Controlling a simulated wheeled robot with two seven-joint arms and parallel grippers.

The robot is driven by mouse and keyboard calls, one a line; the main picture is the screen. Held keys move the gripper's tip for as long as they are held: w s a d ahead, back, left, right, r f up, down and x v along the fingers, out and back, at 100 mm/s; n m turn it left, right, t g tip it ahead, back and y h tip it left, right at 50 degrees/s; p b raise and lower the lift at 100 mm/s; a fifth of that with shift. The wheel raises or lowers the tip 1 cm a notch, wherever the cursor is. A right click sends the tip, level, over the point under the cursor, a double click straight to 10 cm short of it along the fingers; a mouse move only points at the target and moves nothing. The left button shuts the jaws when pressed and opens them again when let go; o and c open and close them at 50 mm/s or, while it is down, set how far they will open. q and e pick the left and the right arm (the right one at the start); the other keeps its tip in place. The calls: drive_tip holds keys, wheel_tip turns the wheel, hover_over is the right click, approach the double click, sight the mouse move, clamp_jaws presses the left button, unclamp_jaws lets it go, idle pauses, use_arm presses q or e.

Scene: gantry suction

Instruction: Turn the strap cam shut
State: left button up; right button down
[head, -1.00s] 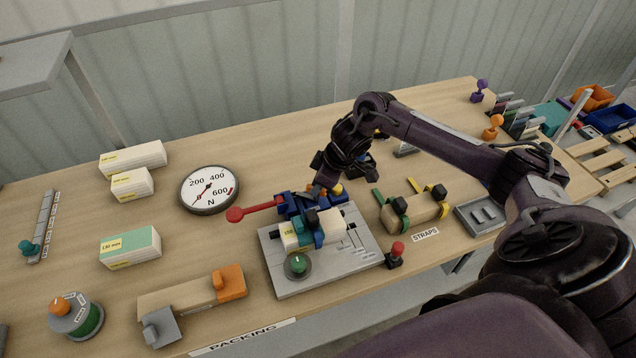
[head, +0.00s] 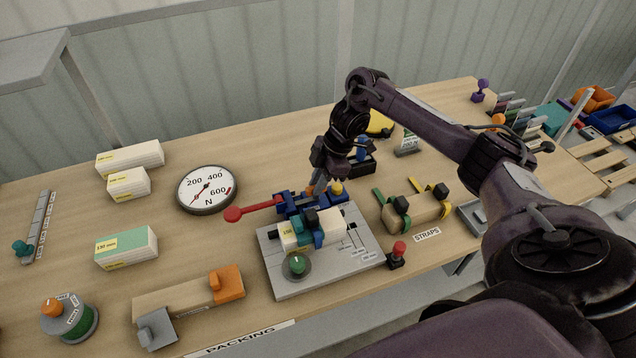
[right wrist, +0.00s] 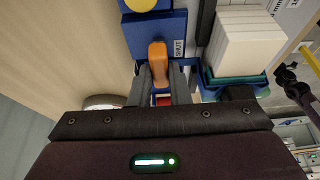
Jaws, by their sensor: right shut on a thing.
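The strap tensioning fixture is a grey plate (head: 275,270) with a blue cam block (head: 290,203) at its back and a white block (head: 328,222) wrapped by a blue strap. In the right wrist view an orange cam handle (right wrist: 158,58) stands in front of a blue block (right wrist: 150,30) labelled SHUT. My right gripper (head: 316,186) is at the cam block. In the right wrist view its fingers (right wrist: 158,82) are closed around the orange handle. A red-knobbed lever (head: 234,214) sticks out left of the block. My left gripper is out of view.
A force dial (head: 207,189) lies left of the fixture, its needle pointing lower left. A block with green and yellow straps (head: 418,210) and a red-topped button (head: 397,252) are on the right. White and green boxes (head: 127,248) stand on the left.

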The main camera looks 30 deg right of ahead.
drive_tip(key=shift+d, duration=0.1)
idle(0.4)
drive_tip(key=c, duration=1.4)
unclamp_jaws()
drive_tip(key=shift+o, duration=0.2)
drive_tip(key=p+v, duration=0.1)
drive_tip(key=v, duration=0.6)
drive_tip(key=shift+r+p, duration=0.35)
drive_tip(key=shift+d, duration=0.15)
